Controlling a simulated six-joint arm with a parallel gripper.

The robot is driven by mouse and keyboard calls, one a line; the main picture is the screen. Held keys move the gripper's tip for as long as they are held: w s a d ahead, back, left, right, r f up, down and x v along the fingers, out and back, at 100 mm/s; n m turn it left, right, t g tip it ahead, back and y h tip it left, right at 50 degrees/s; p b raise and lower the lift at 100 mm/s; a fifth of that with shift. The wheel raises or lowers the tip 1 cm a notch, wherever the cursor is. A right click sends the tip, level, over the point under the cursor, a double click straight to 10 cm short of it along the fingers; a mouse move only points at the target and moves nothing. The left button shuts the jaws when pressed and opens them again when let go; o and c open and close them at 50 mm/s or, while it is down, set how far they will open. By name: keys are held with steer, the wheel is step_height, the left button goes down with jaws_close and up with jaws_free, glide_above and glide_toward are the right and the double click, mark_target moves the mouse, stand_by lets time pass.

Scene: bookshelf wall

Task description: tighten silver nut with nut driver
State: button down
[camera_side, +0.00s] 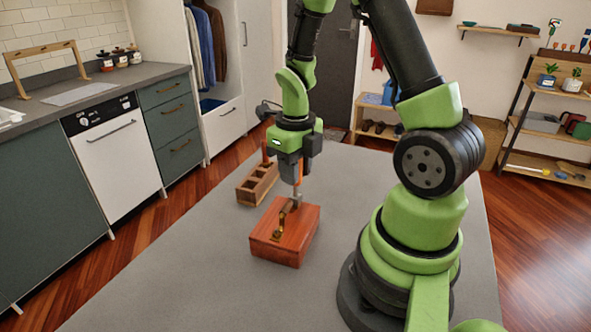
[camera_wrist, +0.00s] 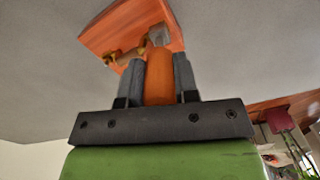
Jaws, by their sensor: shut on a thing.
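My gripper (camera_side: 297,166) is shut on the orange handle of the nut driver (camera_wrist: 158,84), pointing down. The fingers lie on both sides of the handle in the wrist view. The driver's grey socket end (camera_wrist: 158,36) is at the far part of the reddish wooden block (camera_side: 277,246), over or against its top; I cannot tell if it touches. The silver nut cannot be told apart from the socket and may be hidden by it. A brass-coloured fitting (camera_side: 279,228) stands on the block, and a brownish bar runs from it toward the socket.
A wooden holder (camera_side: 251,191) with square openings stands behind and left of the block, with a reddish upright tool (camera_side: 265,153) at its far end. The grey table (camera_side: 180,265) is clear at the front and left. My arm's base takes up the right side.

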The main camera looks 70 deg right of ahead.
steer(key=shift+r, duration=1.35)
